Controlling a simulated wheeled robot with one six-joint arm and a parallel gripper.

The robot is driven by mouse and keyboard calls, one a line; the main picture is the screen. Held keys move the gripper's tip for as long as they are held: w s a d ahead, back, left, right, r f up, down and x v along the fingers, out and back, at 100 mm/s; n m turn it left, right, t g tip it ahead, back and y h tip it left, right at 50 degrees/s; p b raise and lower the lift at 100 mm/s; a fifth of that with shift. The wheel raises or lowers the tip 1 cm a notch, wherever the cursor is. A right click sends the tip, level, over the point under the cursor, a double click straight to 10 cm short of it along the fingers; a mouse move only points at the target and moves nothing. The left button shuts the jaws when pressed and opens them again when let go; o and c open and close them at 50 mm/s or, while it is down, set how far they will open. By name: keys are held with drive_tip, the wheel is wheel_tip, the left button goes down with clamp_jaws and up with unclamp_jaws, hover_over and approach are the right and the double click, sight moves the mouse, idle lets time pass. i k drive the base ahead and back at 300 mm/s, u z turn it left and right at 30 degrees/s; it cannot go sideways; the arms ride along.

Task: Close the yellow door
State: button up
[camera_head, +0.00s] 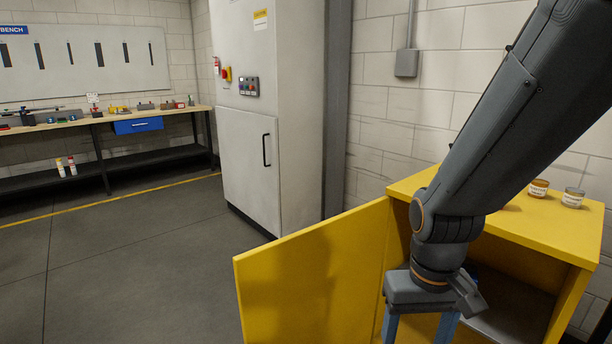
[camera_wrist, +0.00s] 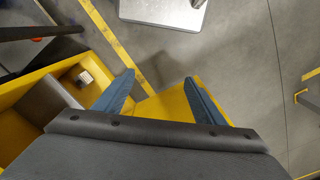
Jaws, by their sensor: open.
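The yellow door (camera_head: 310,275) of the yellow cabinet (camera_head: 550,238) stands wide open, swung out to the left in the head view. The cabinet's dark inside shows at the right behind my arm. My gripper (camera_head: 418,335) points down in front of the cabinet opening, to the right of the door's inner face. Its blue fingers are apart, with nothing visibly held. In the wrist view my gripper (camera_wrist: 159,74) is open above a yellow panel (camera_wrist: 172,106), which looks like the door. Whether a finger touches the door cannot be told.
Two small cans (camera_head: 538,188) (camera_head: 573,197) stand on the cabinet top. In the wrist view, a small pale item (camera_wrist: 87,77) shows in a yellow-edged compartment at left. A tall grey cabinet (camera_head: 297,110) stands behind the door. The floor (camera_head: 130,260) at left is clear.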

sight(319, 284)
drive_tip(key=z, duration=3.65)
drive_tip(key=k, duration=2.75)
drive_tip(key=u, duration=2)
